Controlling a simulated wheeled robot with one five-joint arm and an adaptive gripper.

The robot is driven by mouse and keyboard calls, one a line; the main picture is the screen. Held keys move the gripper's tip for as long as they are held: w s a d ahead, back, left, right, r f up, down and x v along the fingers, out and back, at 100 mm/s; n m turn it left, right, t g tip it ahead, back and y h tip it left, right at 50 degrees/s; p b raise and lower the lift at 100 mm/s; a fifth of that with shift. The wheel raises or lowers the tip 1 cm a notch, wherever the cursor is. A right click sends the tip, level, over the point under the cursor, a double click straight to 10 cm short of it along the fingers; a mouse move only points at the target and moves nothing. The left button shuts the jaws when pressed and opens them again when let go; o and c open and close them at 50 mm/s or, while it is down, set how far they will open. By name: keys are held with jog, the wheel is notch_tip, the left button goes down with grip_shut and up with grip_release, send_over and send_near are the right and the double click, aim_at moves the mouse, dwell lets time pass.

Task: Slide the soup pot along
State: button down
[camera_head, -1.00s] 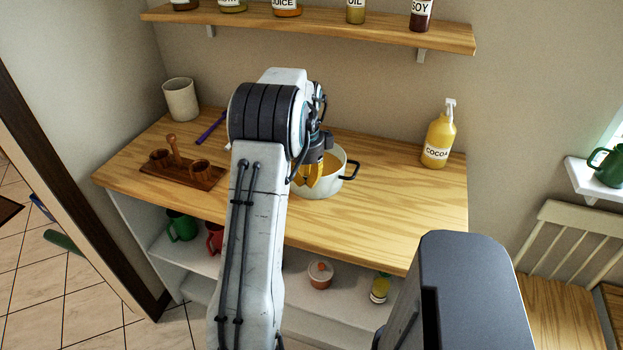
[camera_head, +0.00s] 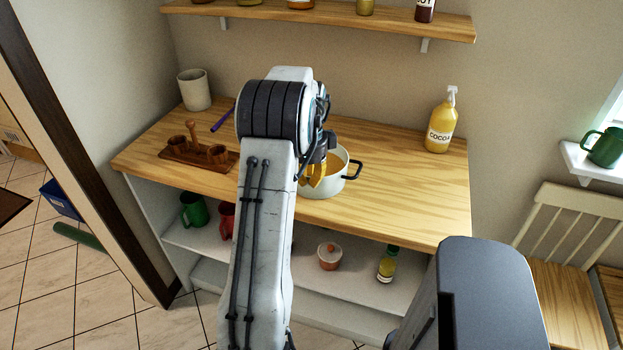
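The soup pot (camera_head: 338,185) is white with a dark handle on its right side and orange-yellow soup inside. It stands upright on the wooden counter (camera_head: 410,205), right of my arm. My gripper (camera_head: 314,180), with yellow fingers, is at the pot's left side, overlapping its rim in the picture. My arm hides the pot's left part and much of the gripper. I cannot tell whether the fingers are closed or whether they touch the pot.
A yellow cocoa bottle (camera_head: 441,124) stands at the back right. A wooden cup holder (camera_head: 196,158), a purple stick (camera_head: 222,119) and a white canister (camera_head: 195,90) are on the left. The counter right of the pot is clear. A shelf (camera_head: 330,18) hangs above.

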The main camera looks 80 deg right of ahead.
jog(key=shift+a+f, duration=0.1)
jog(key=shift+a, duration=0.1)
jog(key=c, duration=1.3)
grip_release()
jog(key=shift+c, duration=0.2)
jog(key=shift+r, duration=0.2)
notch_tip(320, 180, up, 12)
jog(key=shift+a+f, duration=0.15)
jog(key=shift+a, duration=0.1)
